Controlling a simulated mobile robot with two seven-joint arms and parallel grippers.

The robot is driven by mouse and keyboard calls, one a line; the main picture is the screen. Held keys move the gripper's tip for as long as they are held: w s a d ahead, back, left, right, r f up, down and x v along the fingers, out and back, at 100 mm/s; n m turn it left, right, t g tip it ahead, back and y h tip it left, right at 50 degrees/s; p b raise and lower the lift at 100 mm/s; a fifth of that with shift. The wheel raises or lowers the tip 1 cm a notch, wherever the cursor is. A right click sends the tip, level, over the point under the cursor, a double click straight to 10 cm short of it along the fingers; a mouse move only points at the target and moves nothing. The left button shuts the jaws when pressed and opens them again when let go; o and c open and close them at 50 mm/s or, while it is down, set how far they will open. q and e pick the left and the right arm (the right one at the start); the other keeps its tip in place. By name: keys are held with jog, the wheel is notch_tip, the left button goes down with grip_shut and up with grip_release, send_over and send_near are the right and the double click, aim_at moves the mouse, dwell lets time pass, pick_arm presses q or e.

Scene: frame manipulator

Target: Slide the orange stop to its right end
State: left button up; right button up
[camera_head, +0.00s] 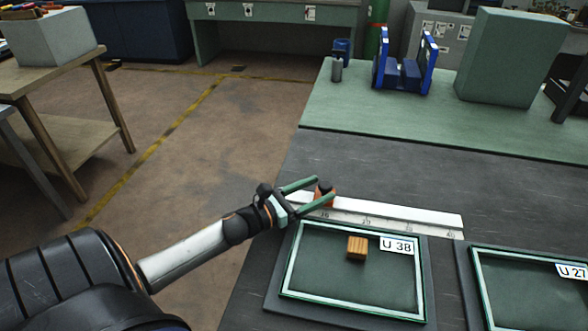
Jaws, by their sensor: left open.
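The orange stop (329,199), with a dark knob on top, sits near the left end of a pale rail with a number scale (400,214). My left gripper (319,188) is open, with its two green fingers reaching to the stop, one on the far side and one on the near side. The fingers partly hide the stop, and I cannot tell whether they touch it. The rail is bare to the right of the stop. My right gripper is not in view.
A green-edged tray (310,277) labelled U 38 holds a wooden block (357,247) just in front of the rail. Another tray labelled U 27 (520,300) is at the right. A blue stand (403,70) and a green box (505,60) stand farther back.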

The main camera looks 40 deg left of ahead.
pick_arm(q)
jog(key=v, duration=0.6)
jog(key=shift+s, duration=0.35)
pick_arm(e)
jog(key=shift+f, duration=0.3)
pick_arm(q)
jog(key=shift+o, duration=0.2)
jog(key=shift+b, duration=0.3)
